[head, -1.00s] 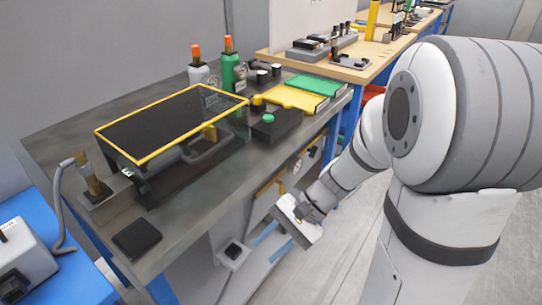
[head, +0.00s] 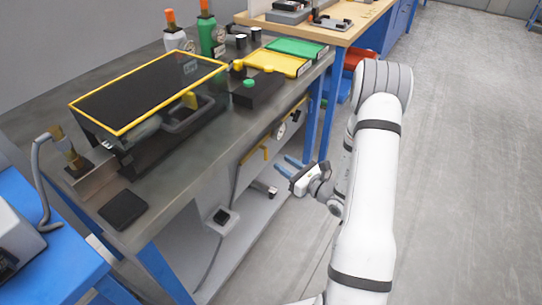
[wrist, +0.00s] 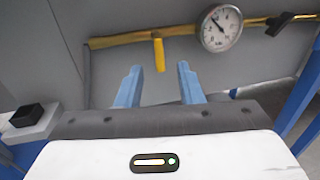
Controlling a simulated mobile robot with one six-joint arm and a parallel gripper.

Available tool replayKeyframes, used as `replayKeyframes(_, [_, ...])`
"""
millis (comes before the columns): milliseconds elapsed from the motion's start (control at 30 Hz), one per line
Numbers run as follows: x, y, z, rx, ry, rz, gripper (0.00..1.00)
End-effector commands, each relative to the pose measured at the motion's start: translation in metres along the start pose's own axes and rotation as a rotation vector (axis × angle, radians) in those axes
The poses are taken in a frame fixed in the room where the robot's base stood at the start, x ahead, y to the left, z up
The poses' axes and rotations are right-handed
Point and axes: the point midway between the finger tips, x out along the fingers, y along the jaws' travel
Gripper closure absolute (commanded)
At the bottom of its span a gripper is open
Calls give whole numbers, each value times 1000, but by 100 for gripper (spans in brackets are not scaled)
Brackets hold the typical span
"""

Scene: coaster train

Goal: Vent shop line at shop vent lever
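A yellow pipe (wrist: 120,41) runs along the grey panel under the bench. A short yellow lever (wrist: 158,54) hangs down from it, and it also shows in the head view (head: 265,153). A round gauge (wrist: 221,28) sits on the pipe right of this lever. A black handle (wrist: 280,23) is farther right. No label shows which one is the shop vent lever. My gripper (head: 282,163) is open and empty, its two blue fingers pointing at the panel. In the wrist view, the yellow lever appears between the fingertips, apparently beyond them; contact is not visible.
The workbench (head: 180,185) stands above the panel, with a yellow-framed case (head: 150,92) on top. A small grey box with a black top (head: 222,217) is low on the left. A blue bench leg (head: 312,115) stands to the right. The floor at right is clear.

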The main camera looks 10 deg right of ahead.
Motion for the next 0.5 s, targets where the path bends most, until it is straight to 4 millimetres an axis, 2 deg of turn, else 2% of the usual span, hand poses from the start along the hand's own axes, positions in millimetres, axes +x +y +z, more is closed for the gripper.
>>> replayKeyframes(300, [51,2,0,-2,0,6,66])
replayKeyframes(500, [64,2,0,-2,0,5,66])
